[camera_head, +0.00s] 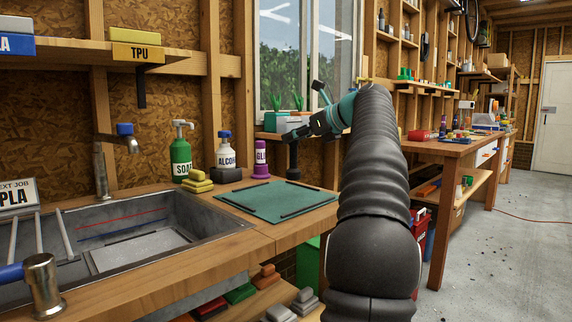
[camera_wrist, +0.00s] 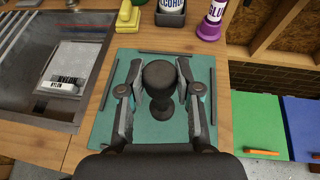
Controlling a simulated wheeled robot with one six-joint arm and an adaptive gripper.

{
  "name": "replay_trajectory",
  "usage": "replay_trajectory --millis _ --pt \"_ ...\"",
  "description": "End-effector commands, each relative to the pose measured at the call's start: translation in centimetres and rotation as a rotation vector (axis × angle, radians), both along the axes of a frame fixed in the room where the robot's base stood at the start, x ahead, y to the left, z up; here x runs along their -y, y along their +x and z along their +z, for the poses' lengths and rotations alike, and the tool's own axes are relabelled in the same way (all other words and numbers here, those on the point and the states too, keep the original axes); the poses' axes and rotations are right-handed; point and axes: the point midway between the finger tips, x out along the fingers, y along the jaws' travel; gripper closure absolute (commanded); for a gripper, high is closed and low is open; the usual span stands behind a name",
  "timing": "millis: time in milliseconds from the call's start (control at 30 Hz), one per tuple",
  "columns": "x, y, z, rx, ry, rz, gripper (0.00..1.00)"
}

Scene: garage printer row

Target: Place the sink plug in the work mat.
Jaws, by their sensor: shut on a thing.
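The sink plug (camera_wrist: 160,75) is black, with a rounded wide top, a narrow neck and a wider foot. My gripper (camera_wrist: 160,84) is shut on it, one finger on each side. In the head view my gripper (camera_head: 292,135) points left and the plug (camera_head: 293,160) hangs upright below the fingertips. The work mat (camera_head: 262,200) is a flat green sheet with dark strips along its edges, lying on the counter right of the sink. In the wrist view the mat (camera_wrist: 120,75) lies beneath the plug and fingers. The plug appears above it; the exact gap is unclear.
The sink (camera_head: 140,240) is left of the mat. A soap bottle (camera_head: 181,155), yellow sponges (camera_head: 198,182), an alcohol bottle (camera_head: 226,160) and a purple glue bottle (camera_head: 261,160) stand behind it. The mat looks otherwise empty.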

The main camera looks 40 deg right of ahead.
Motion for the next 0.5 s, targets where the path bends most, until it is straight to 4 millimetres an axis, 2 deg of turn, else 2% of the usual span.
replay_trajectory --millis 33,167,333,500 --pt "-0.8 0.6 -0.7 0.000 -0.001 0.004 1.00" --pt "-1.6 1.5 -1.4 0.000 0.000 0.002 1.00" --pt "-1.8 1.7 -2.0 0.000 0.000 -0.001 1.00" --pt "-1.8 1.7 -4.3 0.000 0.001 0.000 1.00"
